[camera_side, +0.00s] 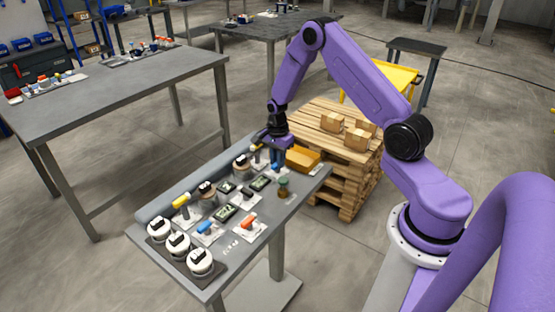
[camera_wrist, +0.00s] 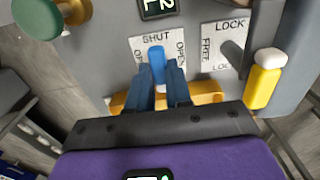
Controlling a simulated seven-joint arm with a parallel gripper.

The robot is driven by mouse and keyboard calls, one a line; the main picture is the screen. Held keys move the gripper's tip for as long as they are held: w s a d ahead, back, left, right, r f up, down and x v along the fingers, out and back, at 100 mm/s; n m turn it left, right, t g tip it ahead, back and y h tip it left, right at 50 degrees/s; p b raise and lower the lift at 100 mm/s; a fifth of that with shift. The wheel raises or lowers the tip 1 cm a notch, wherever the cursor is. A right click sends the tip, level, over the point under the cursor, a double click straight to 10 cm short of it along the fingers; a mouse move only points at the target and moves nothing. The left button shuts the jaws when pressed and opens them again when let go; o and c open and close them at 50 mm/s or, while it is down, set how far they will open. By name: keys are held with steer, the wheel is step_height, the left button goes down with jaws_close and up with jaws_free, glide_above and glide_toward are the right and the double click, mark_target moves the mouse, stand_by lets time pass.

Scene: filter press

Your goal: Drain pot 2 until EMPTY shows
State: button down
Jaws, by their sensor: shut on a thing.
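In the wrist view, my gripper (camera_wrist: 161,70) has its blue fingers closed around a blue lever handle (camera_wrist: 157,53). The lever stands on a white plate (camera_wrist: 139,45) with SHUT at the top and OPEN at the sides; its visible end points toward SHUT. A dark display (camera_wrist: 158,8) with a 2 is cut off at the top edge, so its full reading is hidden. In the side view, my gripper (camera_side: 279,164) reaches down at the far end of the grey bench (camera_side: 235,254), where its fingers hide the lever.
Beside the lever is a LOCK/FREE plate (camera_wrist: 210,36) with a grey lever (camera_wrist: 233,53) and a yellow white-capped handle (camera_wrist: 262,85). A green knob (camera_wrist: 37,17) stands on the other side. A yellow tray (camera_side: 302,159) is near my gripper. White-lidded pots (camera_side: 200,261) fill the bench's near end.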

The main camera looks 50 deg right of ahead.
steer(key=n, duration=0.4)
steer(key=shift+n, duration=0.4)
steer(key=n, duration=0.4)
steer(key=shift+n, duration=0.3)
steer(key=n, duration=0.4)
steer(key=shift+n, duration=2.3)
steer(key=c, duration=1)
jaws_free()
steer(key=shift+c, duration=0.2)
steer(key=shift+r, duration=0.1)
